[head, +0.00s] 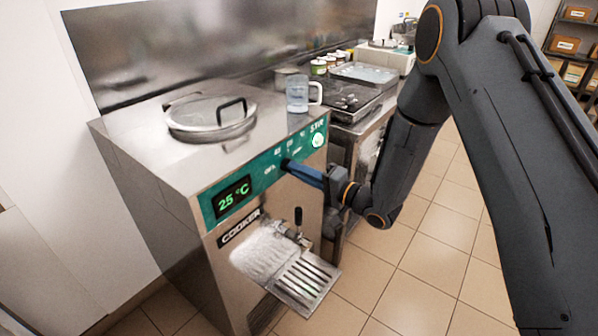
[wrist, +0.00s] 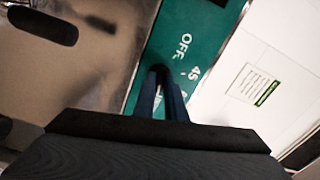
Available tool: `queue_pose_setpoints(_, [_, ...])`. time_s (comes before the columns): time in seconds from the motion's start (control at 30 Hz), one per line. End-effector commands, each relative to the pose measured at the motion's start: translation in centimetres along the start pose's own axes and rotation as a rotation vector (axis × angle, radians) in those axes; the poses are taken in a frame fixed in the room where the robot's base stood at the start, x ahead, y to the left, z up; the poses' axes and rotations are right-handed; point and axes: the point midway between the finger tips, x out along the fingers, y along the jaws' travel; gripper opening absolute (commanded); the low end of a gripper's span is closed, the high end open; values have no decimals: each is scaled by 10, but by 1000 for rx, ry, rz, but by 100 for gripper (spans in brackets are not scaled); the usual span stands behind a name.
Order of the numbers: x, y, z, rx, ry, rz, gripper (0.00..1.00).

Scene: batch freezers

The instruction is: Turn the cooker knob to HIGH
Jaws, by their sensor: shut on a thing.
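The cooker (head: 165,185) is a steel cabinet with a teal control panel (head: 262,183) on its front. Its display (head: 232,197) reads 25 °C. The cooker knob (head: 284,163) is a small dark part on the panel, mostly hidden by my fingers. My gripper (head: 290,165) reaches in from the right with its blue fingers shut on the knob. In the wrist view the fingertips (wrist: 160,72) meet at the panel, beside the printed words OFF and 45. I cannot read a HIGH mark, nor tell which way the knob points.
A round lid (head: 205,115) with a black handle and a clear jug (head: 298,95) stand on the cooker top. A lit green button (head: 318,140) is right of the knob. A spout with a black lever (head: 298,216) and a drip tray (head: 303,280) jut out below.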

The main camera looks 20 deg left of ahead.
Motion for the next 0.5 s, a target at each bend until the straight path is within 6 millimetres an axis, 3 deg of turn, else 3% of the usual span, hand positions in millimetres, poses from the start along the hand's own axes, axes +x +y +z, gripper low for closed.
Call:
queue_pose_setpoints(0.07, [0, 1, 2, 3, -2, 2, 0])
queue_pose_setpoints(0.1, [0, 1, 2, 3, -2, 2, 16])
queue_pose_setpoints(0.2, [0, 1, 1, 2, -2, 2, 30])
queue_pose_setpoints(0.5, [-2, 0, 0, 0, 0, 1, 30])
